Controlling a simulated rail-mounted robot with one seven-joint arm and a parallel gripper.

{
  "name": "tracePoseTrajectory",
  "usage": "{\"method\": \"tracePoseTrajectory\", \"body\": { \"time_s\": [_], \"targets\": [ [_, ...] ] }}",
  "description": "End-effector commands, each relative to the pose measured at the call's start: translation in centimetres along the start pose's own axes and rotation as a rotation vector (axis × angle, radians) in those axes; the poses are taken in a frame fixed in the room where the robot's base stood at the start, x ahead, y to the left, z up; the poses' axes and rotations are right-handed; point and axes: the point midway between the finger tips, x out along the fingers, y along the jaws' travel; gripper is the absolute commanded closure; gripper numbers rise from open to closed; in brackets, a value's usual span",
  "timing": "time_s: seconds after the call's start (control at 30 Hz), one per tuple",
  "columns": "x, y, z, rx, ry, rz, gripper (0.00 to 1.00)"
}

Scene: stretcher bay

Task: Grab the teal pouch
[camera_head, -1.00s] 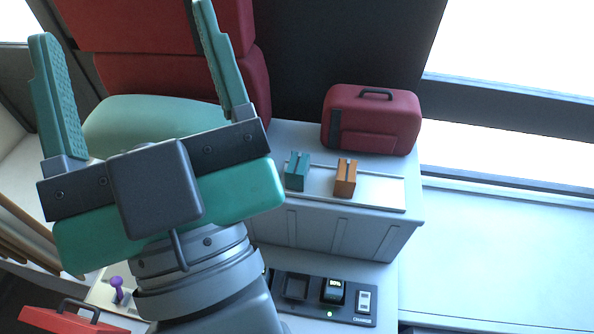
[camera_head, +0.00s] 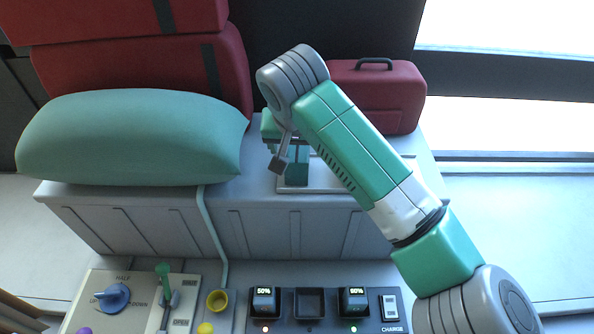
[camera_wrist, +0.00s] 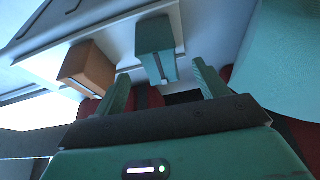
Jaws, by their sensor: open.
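The teal pouch (camera_head: 297,168) is a small upright block on a pale tray (camera_head: 328,188) on the grey cabinet top, partly covered by my wrist in the head view. In the wrist view the teal pouch (camera_wrist: 155,42) shows just beyond my two fingertips, roughly between them. My gripper (camera_wrist: 162,72) is open, with nothing held. The fingers look apart from the pouch. An orange pouch (camera_wrist: 88,68) stands beside it in the wrist view; my arm hides it in the head view.
A large teal cushion (camera_head: 130,140) lies left of the tray, near my fingers; red bags (camera_head: 140,65) are stacked behind it. A red case (camera_head: 395,95) stands behind the tray. A control panel with a charger (camera_head: 325,308) lies in front and below.

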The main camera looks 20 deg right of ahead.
Motion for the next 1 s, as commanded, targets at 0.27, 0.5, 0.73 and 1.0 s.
{"method": "tracePoseTrajectory", "body": {
  "time_s": [0.27, 0.5, 0.73, 1.0],
  "targets": [
    [1.4, 0.4, 0.0, 0.007, -0.01, 0.01, 0.27],
    [3.4, 0.2, -0.1, 0.005, -0.007, 0.008, 0.27],
    [7.2, 0.0, -0.1, 0.004, -0.006, 0.007, 0.27],
    [7.9, 0.0, -0.1, 0.003, -0.005, 0.006, 0.27]
  ]
}}
